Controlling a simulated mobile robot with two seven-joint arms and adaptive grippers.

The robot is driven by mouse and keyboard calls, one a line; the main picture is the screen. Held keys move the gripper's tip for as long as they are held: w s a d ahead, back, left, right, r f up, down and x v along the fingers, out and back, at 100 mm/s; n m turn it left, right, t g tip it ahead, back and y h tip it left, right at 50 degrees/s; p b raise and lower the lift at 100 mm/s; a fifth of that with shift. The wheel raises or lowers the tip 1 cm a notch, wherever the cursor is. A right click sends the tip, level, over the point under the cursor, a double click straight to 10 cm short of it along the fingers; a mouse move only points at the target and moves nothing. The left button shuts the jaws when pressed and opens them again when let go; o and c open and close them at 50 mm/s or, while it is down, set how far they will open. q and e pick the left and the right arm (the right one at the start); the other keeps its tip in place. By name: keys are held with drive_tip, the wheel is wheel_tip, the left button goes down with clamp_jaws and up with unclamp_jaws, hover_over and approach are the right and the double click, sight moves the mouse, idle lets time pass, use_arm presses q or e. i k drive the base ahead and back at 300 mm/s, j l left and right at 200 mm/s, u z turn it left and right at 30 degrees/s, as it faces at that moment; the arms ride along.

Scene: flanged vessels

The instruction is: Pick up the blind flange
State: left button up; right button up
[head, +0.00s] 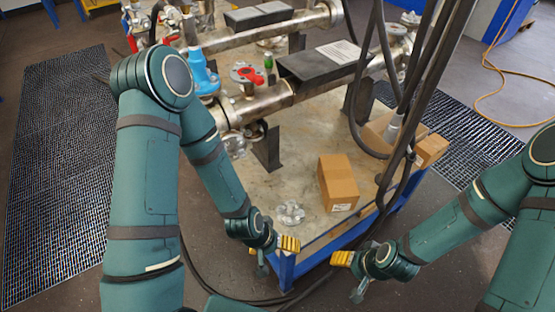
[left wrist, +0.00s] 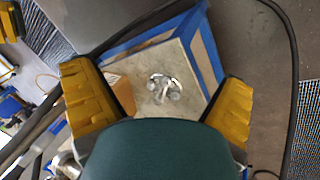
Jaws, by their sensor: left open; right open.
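A small shiny metal piece (head: 290,212) lies on the worn top of the blue-framed table, near its front corner. It looks like the blind flange, but it is too small to be sure. In the left wrist view the same piece (left wrist: 164,88) shows as a round disc with knobby parts on it, framed between the fingers. My left gripper (head: 280,244) hangs near the front corner, close to the piece and not touching it. Its yellow fingers are wide apart and empty in the left wrist view (left wrist: 157,85). My right gripper (head: 346,262) is open and empty, just off the table's front edge.
A cardboard box (head: 338,182) stands right of the metal piece. Flanged pipes (head: 265,103) with a blue fitting (head: 203,75) and valves fill the table's back. Dark hoses (head: 400,120) hang at the right. More boxes (head: 430,150) stand by the right edge.

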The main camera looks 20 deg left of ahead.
sight(290, 210)
drive_tip(key=i+j+z, duration=0.1)
drive_tip(key=j+z, duration=0.6)
drive_tip(key=j, duration=0.15)
